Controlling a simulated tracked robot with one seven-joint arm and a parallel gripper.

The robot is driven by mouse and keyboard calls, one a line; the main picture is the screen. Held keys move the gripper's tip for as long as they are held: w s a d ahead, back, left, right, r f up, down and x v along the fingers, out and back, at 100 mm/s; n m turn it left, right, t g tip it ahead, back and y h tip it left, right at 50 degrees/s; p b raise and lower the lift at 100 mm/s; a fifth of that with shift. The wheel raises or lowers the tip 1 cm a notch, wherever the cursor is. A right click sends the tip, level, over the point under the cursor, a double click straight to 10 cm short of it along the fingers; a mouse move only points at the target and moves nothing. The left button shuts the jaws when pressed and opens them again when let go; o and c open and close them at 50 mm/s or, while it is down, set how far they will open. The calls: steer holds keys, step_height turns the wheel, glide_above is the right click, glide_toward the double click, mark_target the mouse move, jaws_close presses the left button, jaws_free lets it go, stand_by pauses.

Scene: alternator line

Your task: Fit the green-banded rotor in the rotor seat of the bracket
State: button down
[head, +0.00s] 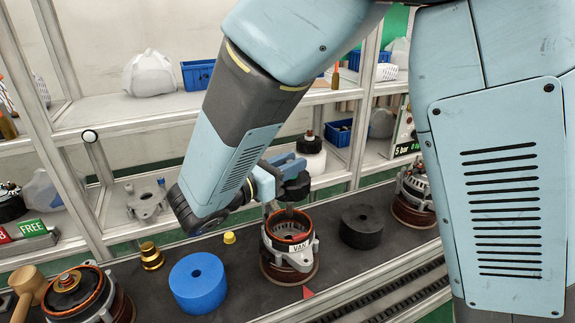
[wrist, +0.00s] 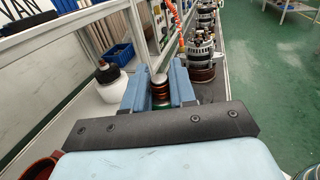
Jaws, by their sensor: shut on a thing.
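The bracket (head: 274,262) stands on the dark bench in the middle of the head view, on a reddish-brown round base, with an orange-red ring inside its top. My gripper (head: 285,172) is just above it. The rotor seat is hidden, and I cannot tell whether the rotor touches the bracket.
A blue cylinder (head: 198,284) and a small yellow cap (head: 229,238) lie left of the bracket; a black cylinder (head: 361,228) is at its right. A brass part (head: 151,256), a mallet (head: 30,286) and another assembly (head: 72,290) are farther left. A white bottle (head: 312,155) stands behind.

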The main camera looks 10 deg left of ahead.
glide_above(287, 210)
steer(key=shift+w+d+f, duration=0.1)
steer(key=shift+w+f, duration=0.05)
steer(key=shift+f, duration=1)
steer(key=shift+w+d+f, duration=0.1)
steer(key=shift+f, duration=1.5)
steer(key=shift+f, duration=3.4)
stand_by(1.8)
